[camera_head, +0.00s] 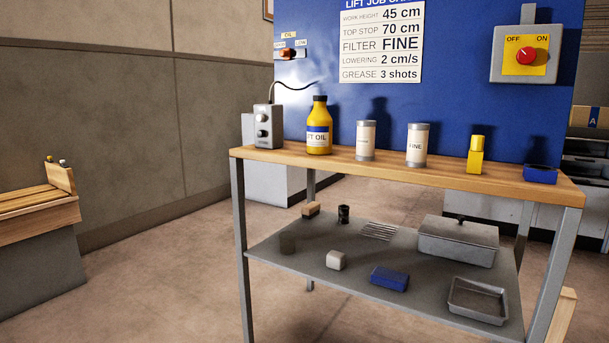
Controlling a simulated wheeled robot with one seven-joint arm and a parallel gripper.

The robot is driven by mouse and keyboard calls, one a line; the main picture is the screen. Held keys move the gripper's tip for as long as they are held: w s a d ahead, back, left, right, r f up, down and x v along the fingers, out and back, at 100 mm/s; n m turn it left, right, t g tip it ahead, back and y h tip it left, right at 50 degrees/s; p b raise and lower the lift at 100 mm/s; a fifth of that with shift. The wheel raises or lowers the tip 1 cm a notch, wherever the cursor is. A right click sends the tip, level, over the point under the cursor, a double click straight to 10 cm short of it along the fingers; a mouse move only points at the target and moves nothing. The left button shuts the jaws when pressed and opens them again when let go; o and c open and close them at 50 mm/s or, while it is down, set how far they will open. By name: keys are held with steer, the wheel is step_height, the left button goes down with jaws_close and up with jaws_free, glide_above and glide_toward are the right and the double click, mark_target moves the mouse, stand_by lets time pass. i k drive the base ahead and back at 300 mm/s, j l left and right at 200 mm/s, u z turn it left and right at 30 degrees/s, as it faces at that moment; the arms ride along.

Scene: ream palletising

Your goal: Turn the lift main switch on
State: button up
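The main switch (527,56) is at the upper right on the blue panel. It is a grey box with a yellow plate and a round red knob. OFF is printed at the upper left of the plate and ON at the upper right. The knob seems turned toward the OFF side, but it is too small to be sure. A grey conduit rises from the top of the box. The switch is above and behind the right end of a workbench. My gripper is not in view.
The wooden-topped bench (400,170) stands before the blue panel (300,85). Floor (150,270) at left is clear.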

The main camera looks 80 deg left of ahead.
mark_target(527, 55)
steer(key=u, duration=2.35)
